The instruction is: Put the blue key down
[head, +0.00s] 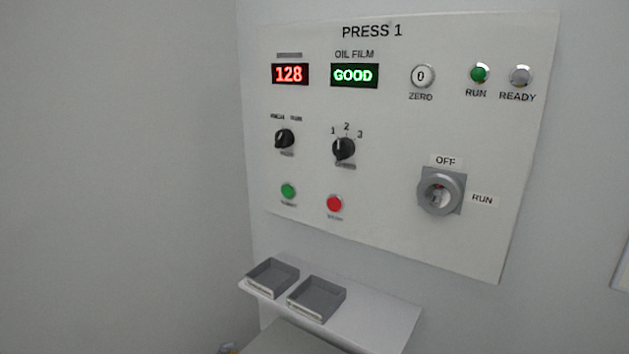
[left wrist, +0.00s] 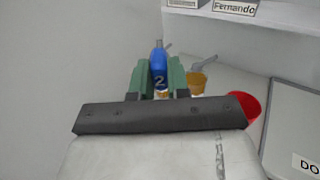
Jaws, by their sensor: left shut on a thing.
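In the left wrist view, my left gripper (left wrist: 159,72) has green fingers shut on the blue key (left wrist: 158,62), which bears a white 2. The key's grey tip points up in the picture, and a small tan and white part shows below the blue body. The fingers hide its sides. I cannot make out the left gripper clearly in the head view. My right gripper is in neither view.
The head view shows the PRESS 1 panel (head: 390,115) with its key switch (head: 440,192). Below, a shelf (head: 375,318) holds two grey trays (head: 272,276) (head: 317,297). One tray label (left wrist: 234,7) reads Fernando.

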